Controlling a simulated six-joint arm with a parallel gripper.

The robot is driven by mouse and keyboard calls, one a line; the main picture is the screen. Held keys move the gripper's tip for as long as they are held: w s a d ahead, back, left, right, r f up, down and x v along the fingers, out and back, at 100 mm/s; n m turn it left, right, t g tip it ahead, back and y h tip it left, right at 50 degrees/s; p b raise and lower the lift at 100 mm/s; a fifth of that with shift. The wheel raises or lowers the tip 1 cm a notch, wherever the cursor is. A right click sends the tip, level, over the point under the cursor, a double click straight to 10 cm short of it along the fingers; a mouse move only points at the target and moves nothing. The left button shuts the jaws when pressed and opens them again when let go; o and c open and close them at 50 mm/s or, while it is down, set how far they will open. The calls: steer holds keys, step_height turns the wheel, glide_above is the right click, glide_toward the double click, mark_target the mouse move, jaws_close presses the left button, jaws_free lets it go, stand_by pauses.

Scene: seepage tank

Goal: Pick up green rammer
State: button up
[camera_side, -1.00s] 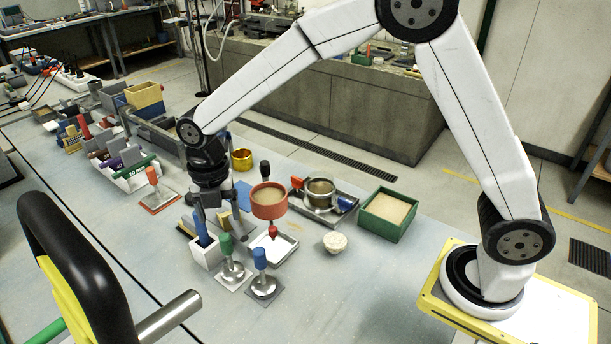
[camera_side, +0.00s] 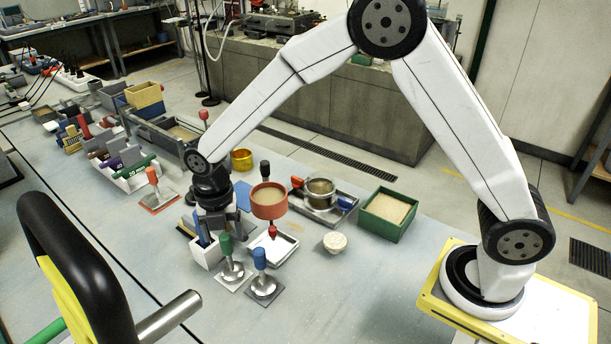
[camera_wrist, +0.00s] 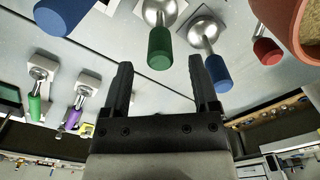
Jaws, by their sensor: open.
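The green rammer (camera_side: 226,245) stands upright on a small plate, its steel foot below the green handle. In the wrist view its green handle (camera_wrist: 159,48) shows beyond and between my two fingers. My gripper (camera_side: 220,222) points down just behind and above the handle in the side view; in the wrist view my gripper (camera_wrist: 160,72) is open, with nothing visible between the fingers. The blue rammer (camera_side: 260,258) stands close to the right of the green one; its handle (camera_wrist: 217,72) is near my right finger in the wrist view.
A white holder (camera_side: 206,252) with blue items stands just left of the green rammer. An orange bowl (camera_side: 269,201) and a white tray (camera_side: 283,250) with a red-handled tool are close on the right. A green sand box (camera_side: 388,214) stands farther right.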

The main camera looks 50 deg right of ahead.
mark_target(226, 246)
steer(key=shift+w+d+f, duration=0.1)
steer(key=shift+f, duration=2.5)
jaws_close()
